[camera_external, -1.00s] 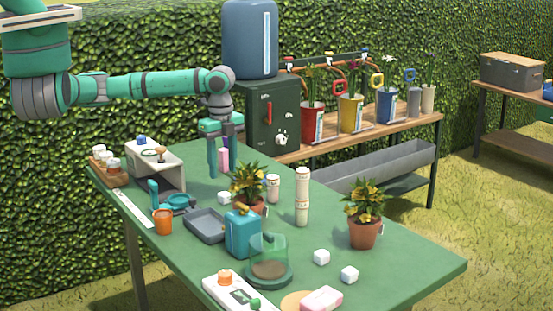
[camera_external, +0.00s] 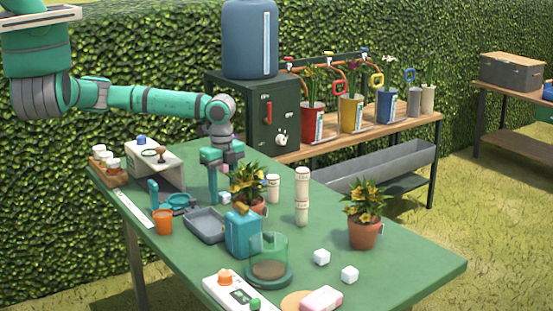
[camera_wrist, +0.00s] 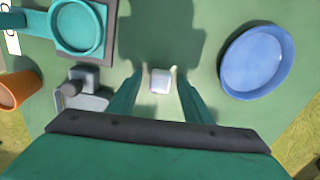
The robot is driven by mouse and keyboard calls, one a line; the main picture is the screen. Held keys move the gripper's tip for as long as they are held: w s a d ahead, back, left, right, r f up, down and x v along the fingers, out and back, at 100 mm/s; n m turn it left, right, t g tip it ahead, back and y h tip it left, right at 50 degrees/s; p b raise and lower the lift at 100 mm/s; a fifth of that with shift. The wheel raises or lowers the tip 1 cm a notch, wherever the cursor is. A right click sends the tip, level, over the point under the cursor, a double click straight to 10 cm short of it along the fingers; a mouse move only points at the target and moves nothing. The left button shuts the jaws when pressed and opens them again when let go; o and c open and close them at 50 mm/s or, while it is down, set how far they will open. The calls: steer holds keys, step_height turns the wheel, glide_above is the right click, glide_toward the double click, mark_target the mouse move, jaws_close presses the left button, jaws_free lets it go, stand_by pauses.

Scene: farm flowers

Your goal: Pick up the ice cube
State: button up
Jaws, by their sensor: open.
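A small pale white cube, the ice cube (camera_wrist: 160,79), lies on the green table between my gripper's fingertips in the wrist view. In the external view this cube (camera_external: 225,198) shows small beside my finger, left of the nearer-to-arm flower pot. My gripper (camera_wrist: 158,92) is open, with one teal finger on each side of the cube and a gap to each. In the external view my gripper (camera_external: 219,198) points down at the table, low beside the plant. Whether the fingertips are level with the cube I cannot tell.
A flower pot (camera_external: 248,185), grey tray (camera_external: 205,226), teal container (camera_external: 242,235) and orange cup (camera_external: 163,222) stand close by. A blue round dish (camera_wrist: 253,57) lies right of the fingers in the wrist view.

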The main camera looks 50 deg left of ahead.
steer(key=c, duration=1.1)
steer(key=shift+r, duration=0.2)
